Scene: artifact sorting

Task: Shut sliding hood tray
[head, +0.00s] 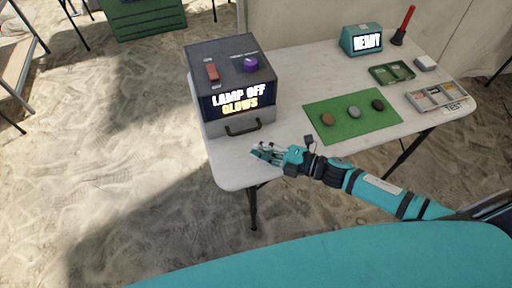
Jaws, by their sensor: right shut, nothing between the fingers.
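The hood (232,82) is a dark grey box with a red switch, a purple knob and a lit sign reading "LAMP OFF GLOWS". It stands on the left end of the white table. Its light grey tray (268,132) is at the bottom front, with a dark handle (243,128). I cannot tell how far the tray is slid out. My right gripper (256,149) is shut and empty. It is just in front of the tray and below its handle in the picture, near the table's front edge. My left gripper is not in view.
A green mat (352,133) with several small stones lies mid-table. Sandy floor surrounds the table.

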